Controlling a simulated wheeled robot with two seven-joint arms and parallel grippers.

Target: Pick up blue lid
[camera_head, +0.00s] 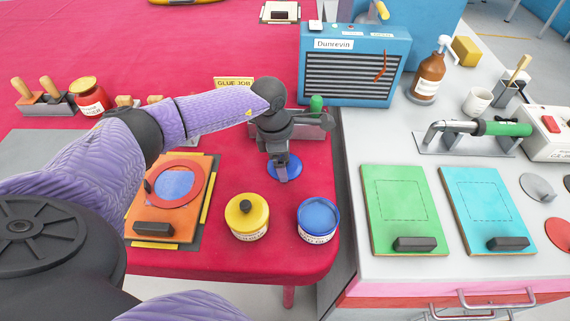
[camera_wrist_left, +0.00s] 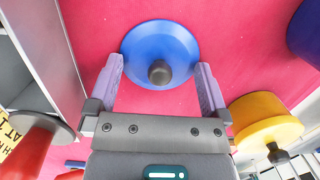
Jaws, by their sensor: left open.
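The blue lid (camera_head: 292,166) is a round disc lying on the red table, partly hidden by my left gripper (camera_head: 283,172). In the left wrist view the blue lid (camera_wrist_left: 160,37) shows as a wide disc with a dark round knob (camera_wrist_left: 159,72). My left gripper (camera_wrist_left: 159,65) is open, its two purple fingers on either side of the knob, over or near the lid's rim. It holds nothing. I cannot tell the exact height of the fingertips above the table. My right gripper is not in view.
An open blue paint pot (camera_head: 318,220) and a yellow-lidded pot (camera_head: 247,217) stand near the front edge. An orange board (camera_head: 150,218) lies left. A blue Dunrevin machine (camera_head: 355,70) stands behind. Right of the table is a grey counter (camera_head: 400,150) with green (camera_head: 402,207) and cyan boards (camera_head: 486,207).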

